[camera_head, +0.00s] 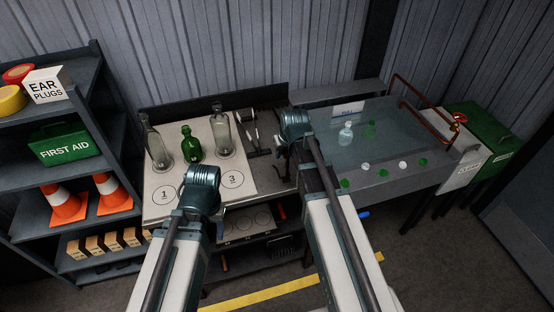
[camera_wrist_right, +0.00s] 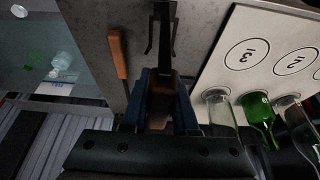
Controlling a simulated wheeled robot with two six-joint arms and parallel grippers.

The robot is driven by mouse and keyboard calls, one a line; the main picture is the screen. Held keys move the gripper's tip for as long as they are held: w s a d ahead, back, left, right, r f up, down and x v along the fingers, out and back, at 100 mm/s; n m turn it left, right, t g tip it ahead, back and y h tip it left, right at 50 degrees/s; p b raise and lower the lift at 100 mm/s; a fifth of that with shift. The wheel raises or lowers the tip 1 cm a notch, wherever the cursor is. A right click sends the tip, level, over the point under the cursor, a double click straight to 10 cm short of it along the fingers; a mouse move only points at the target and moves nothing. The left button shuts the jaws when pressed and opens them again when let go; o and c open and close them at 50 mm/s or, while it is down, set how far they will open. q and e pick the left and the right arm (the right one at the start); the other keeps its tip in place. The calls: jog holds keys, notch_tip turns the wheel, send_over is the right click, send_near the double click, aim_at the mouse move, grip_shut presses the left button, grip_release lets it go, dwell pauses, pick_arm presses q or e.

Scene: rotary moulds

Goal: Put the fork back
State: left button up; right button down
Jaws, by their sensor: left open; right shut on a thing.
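The fork (camera_wrist_right: 161,88), a dark tool with a brownish handle, is between the fingers of my right gripper (camera_wrist_right: 159,110) in the right wrist view. The gripper is shut on it, and its dark shaft runs up to the top of the picture. In the head view my right gripper (camera_head: 295,125) is over the grey bench right of the bottle board and hides the fork. A dark bracket is close beside the shaft; I cannot tell whether they touch. My left gripper (camera_head: 203,175) is open, in front of the numbered board; its fingertips are mostly hidden.
The white numbered board (camera_head: 158,205) holds two clear bottles and a green bottle (camera_head: 191,145). Another tool with an orange-brown handle (camera_wrist_right: 119,65) lies beside the fork. A water tank (camera_head: 385,125) stands right, with a red pipe (camera_head: 425,103). Shelves stand left.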

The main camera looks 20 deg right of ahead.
jog(key=shift+w+a, duration=0.35)
jog(key=shift+a, duration=0.05)
jog(key=shift+w, duration=0.1)
jog(key=f+b, duration=0.2)
jog(key=a+f+b, duration=0.1)
jog(key=shift+w+f+b, duration=0.35)
jog(key=shift+f, duration=0.1)
jog(key=shift+f, duration=0.15)
jog(key=c, duration=0.7)
grip_release()
